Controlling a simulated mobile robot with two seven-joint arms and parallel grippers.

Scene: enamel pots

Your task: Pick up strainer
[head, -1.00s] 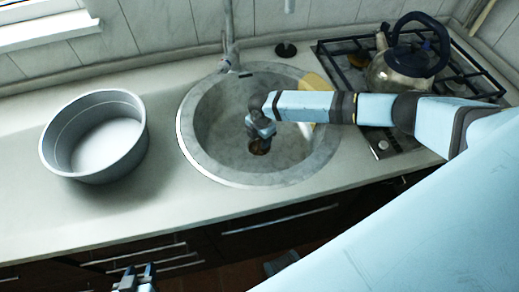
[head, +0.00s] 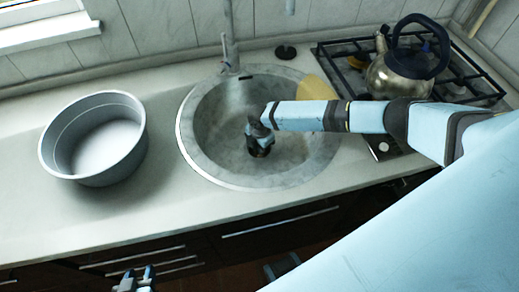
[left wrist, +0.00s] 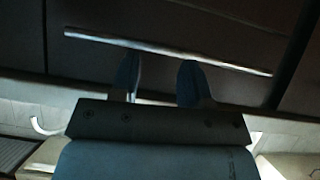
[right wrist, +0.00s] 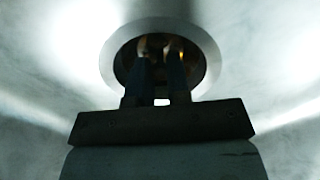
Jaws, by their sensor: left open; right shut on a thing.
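My right gripper (head: 258,149) reaches down into the round grey sink (head: 205,160), right at the drain. In the right wrist view its two fingers (right wrist: 160,58) point into the dark drain opening, inside a pale ring. They are shut on the strainer (right wrist: 160,43), a dark brownish piece at the drain that is mostly hidden by the fingers and shadow. My left gripper (head: 137,281) is low at the front, below the counter edge. In the left wrist view its fingers (left wrist: 160,80) are apart and empty, facing a dark cabinet front.
A large grey round pan (head: 95,140) stands on the counter left of the sink. The faucet (head: 229,55) rises behind the sink. A yellow item (head: 316,88) lies at its back right rim. A kettle (head: 400,75) sits on the gas stove. The front counter is clear.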

